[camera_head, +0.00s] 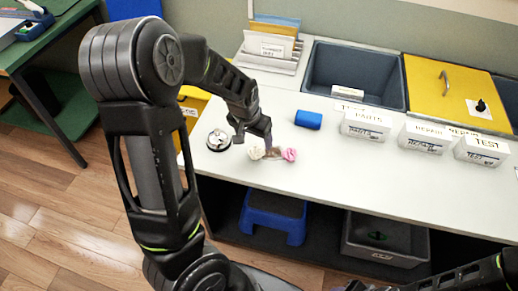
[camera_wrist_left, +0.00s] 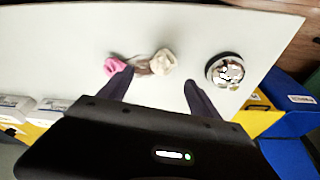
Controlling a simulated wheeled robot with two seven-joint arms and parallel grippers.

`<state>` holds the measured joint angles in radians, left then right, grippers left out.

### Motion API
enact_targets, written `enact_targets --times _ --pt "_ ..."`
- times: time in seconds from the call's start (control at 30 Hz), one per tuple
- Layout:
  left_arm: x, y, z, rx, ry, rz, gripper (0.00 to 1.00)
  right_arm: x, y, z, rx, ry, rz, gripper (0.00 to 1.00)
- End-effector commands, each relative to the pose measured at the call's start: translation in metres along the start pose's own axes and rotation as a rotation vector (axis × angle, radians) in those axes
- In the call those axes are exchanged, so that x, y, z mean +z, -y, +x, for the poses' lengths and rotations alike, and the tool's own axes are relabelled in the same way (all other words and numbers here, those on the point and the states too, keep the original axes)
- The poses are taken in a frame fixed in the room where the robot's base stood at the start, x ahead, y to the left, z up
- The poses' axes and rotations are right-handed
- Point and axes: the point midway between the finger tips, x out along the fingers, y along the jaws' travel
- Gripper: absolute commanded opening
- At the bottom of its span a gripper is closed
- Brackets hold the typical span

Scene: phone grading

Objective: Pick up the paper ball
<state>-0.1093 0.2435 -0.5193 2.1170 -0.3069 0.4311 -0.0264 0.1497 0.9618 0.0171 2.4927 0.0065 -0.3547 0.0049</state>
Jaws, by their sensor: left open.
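The paper ball (camera_head: 256,152) is a crumpled cream-white lump on the white counter. It also shows in the left wrist view (camera_wrist_left: 162,61), just beyond the fingertips and roughly between them. My left gripper (camera_head: 253,138) is open and empty, its fingers pointing down close to the ball; both fingers show in the left wrist view (camera_wrist_left: 159,80). A small brown crumpled piece (camera_wrist_left: 143,66) lies against or right beside the ball, with a pink crumpled piece (camera_head: 289,154) beyond it. Contact between the fingers and the ball cannot be told.
A round metallic item with a dark rim (camera_head: 218,140) stands left of the ball, and a blue block (camera_head: 308,119) lies behind right. White labelled boxes (camera_head: 366,125) stand farther right. Grey bins (camera_head: 355,75) and a yellow lid (camera_head: 450,90) are at the back. The counter's front middle is clear.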

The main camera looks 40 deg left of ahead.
Motion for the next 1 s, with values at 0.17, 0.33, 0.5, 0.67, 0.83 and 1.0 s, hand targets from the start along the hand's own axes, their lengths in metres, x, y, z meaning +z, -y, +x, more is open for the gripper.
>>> enact_targets --times 0.17,0.33,0.5,0.67,0.83,1.0 --pt "0.001 0.000 0.005 0.000 0.002 0.000 0.72 0.000 0.000 0.000 0.000 0.000 0.000 0.36" --pt "0.001 0.001 0.023 0.000 0.003 -0.001 0.72 0.000 0.000 0.000 0.000 -0.001 0.000 0.36" --pt "0.000 0.001 0.026 0.000 0.000 0.000 0.72 0.000 0.000 0.000 0.000 -0.001 0.000 0.36" --pt "0.000 0.001 0.026 0.000 0.000 0.000 0.72 0.000 0.000 0.000 0.000 -0.001 0.000 0.36" --pt "0.001 0.003 0.038 -0.001 0.003 -0.001 0.72 0.000 0.001 -0.003 0.001 0.000 0.000 0.36" --pt "0.002 0.006 0.064 -0.001 0.004 -0.001 0.72 0.001 0.002 -0.007 0.002 0.001 0.002 0.36"
